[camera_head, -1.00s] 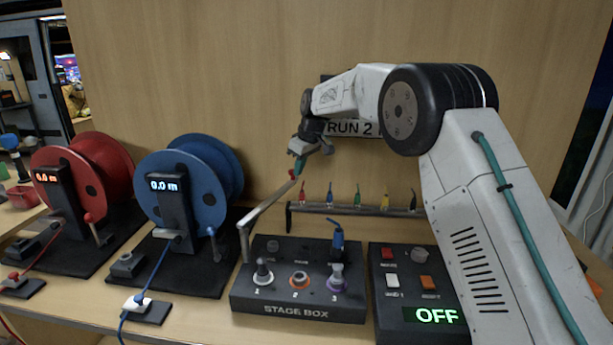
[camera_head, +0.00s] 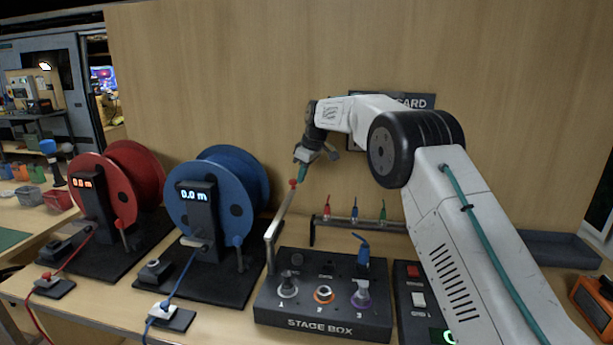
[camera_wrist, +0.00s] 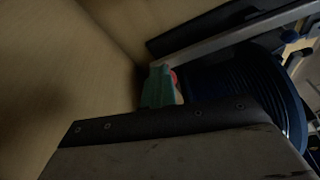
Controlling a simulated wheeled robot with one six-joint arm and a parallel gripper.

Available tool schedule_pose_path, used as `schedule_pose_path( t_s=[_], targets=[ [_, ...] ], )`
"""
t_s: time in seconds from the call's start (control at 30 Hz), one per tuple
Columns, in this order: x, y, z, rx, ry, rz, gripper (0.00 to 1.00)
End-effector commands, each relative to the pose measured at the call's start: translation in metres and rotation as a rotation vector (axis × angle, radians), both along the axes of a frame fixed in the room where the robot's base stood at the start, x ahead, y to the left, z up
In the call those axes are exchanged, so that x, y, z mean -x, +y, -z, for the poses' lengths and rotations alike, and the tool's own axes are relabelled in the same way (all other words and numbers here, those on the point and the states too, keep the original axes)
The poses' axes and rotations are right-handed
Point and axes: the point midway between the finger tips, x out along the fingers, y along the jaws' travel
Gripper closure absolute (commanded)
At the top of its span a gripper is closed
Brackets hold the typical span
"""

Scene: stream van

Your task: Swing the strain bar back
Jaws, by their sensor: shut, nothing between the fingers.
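The strain bar (camera_head: 281,212) is a pale metal bar. It rises from a post at the left back corner of the stage box (camera_head: 322,311) and slants toward the back wall. A red knob (camera_head: 292,184) sits at its far end. My gripper (camera_head: 301,176), with teal fingertips, is shut and empty at the knob, on its right side. In the wrist view the teal fingertips (camera_wrist: 157,88) are right beside the red knob (camera_wrist: 174,77), with the bar (camera_wrist: 235,35) running off to the upper right. Whether they touch is hard to tell.
The blue reel (camera_head: 212,198) stands left of the bar and the red reel (camera_head: 120,185) farther left. A blue plug (camera_head: 362,248) stands in the stage box. A dark rack (camera_head: 365,222) with small coloured plugs lies behind it. The wooden wall (camera_head: 240,80) is close behind.

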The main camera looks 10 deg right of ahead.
Motion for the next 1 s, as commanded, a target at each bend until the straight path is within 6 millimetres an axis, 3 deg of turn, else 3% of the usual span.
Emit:
schedule_pose_path(
  t_s=[0.1, 0.37, 0.47, 0.6, 0.8, 1.0],
  targets=[
    [0.001, 0.011, 0.0, -0.007, -0.003, -0.009, 1.0],
    [0.003, 0.012, -0.002, -0.01, -0.004, -0.013, 1.0],
    [0.008, 0.003, -0.004, -0.008, -0.003, -0.015, 1.0],
    [0.017, -0.024, -0.009, -0.004, -0.003, -0.012, 1.0],
    [0.022, -0.04, -0.056, -0.002, -0.006, -0.01, 1.0],
    [0.027, -0.05, -0.088, -0.001, -0.004, -0.01, 1.0]
  ],
)
